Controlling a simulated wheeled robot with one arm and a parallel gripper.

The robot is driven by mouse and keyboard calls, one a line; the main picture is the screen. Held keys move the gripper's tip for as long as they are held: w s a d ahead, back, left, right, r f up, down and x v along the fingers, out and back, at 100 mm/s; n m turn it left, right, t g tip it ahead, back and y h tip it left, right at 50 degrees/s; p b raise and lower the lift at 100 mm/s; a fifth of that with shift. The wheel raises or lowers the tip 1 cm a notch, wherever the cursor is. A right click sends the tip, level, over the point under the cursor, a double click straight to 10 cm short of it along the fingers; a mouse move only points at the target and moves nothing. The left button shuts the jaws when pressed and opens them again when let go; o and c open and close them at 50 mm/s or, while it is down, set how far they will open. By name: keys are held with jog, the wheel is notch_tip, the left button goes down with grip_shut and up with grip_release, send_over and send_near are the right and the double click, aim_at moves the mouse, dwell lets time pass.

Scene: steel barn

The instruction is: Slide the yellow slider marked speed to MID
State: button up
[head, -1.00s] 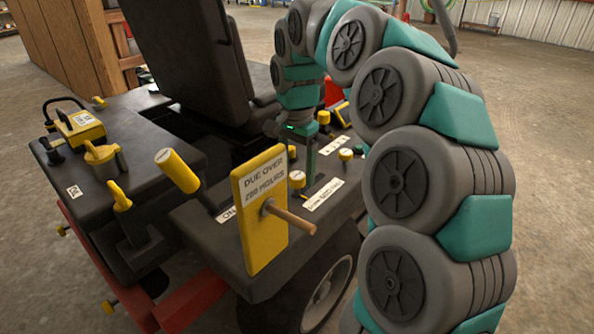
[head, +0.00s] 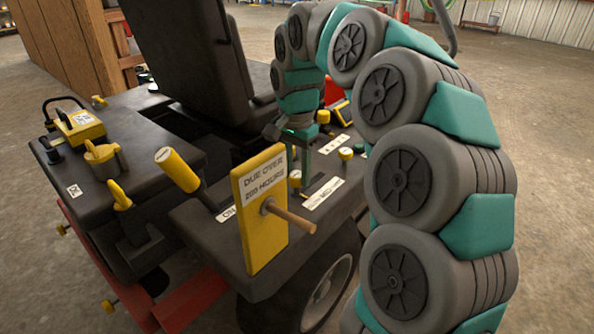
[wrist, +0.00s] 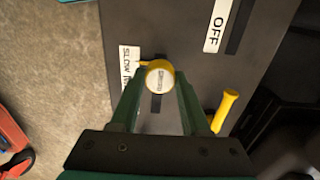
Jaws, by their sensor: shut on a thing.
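The yellow speed slider (wrist: 159,76) has a round knob with a pale, marked top and a small pointer toward the label. My gripper (wrist: 158,88) is shut on this knob, one finger on each side. The speed label (wrist: 127,66) lies left of the knob; SLOW and part of an M show, the rest is behind a finger. The pointer is beside the SLOW end. A dark slot (wrist: 156,104) runs below the knob. In the head view the knob (head: 295,180) is partly hidden by my gripper (head: 300,177), and the label (head: 324,192) lies to its right.
The seat (head: 185,70) rises behind.

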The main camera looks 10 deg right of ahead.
grip_shut()
dwell(0.5)
jog(key=shift+w+d, duration=0.7)
jog(key=shift+d, duration=0.25)
jog(key=shift+w+d, duration=0.65)
jog(key=shift+d, duration=0.25)
jog(key=o, duration=1)
grip_release()
jog(key=shift+r, duration=3.9)
